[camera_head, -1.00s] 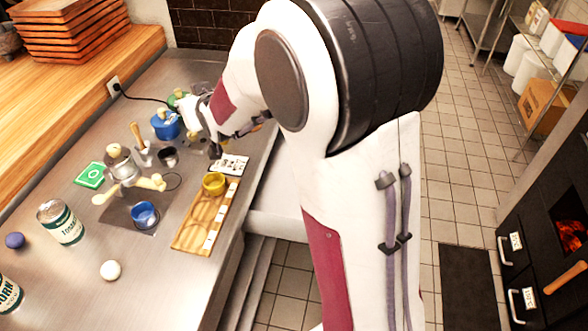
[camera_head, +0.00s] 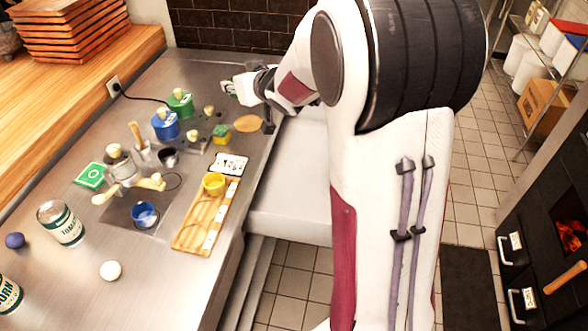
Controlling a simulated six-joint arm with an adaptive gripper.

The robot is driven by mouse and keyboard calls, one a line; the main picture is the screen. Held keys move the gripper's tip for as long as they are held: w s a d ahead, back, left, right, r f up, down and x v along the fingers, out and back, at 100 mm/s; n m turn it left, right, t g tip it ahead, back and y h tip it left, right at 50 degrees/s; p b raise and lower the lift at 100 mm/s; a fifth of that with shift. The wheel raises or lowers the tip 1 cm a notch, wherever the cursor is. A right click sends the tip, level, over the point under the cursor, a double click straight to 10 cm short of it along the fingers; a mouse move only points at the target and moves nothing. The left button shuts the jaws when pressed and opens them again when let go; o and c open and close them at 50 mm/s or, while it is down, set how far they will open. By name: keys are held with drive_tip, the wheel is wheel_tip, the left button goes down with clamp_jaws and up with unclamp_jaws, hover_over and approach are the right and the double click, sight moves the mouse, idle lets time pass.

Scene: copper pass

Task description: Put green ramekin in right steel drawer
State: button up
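My gripper (camera_head: 236,88) is at the far end of the steel counter, above its surface and near its right edge. A yellow ramekin (camera_head: 214,185) stands on a wooden board and a blue ramekin (camera_head: 145,216) on a dark mat. A pale grey slab (camera_head: 290,190) juts from the counter front; I cannot tell whether it is a drawer.
Tomato can (camera_head: 61,224) and white ball (camera_head: 110,270) are nearer. Black labelled fronts with handles (camera_head: 514,245) are at right.

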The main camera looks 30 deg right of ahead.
drive_tip(key=s+d, duration=0.3)
drive_tip(key=d, duration=0.4)
hover_over(298, 188)
wheel_tip(298, 188, down, 24)
drive_tip(key=shift+f, duration=0.65)
drive_tip(key=shift+f, duration=0.1)
drive_tip(key=shift+f, duration=2.8)
drive_tip(key=shift+f, duration=0.15)
drive_tip(key=shift+f, duration=1.95)
drive_tip(key=shift+f, duration=0.2)
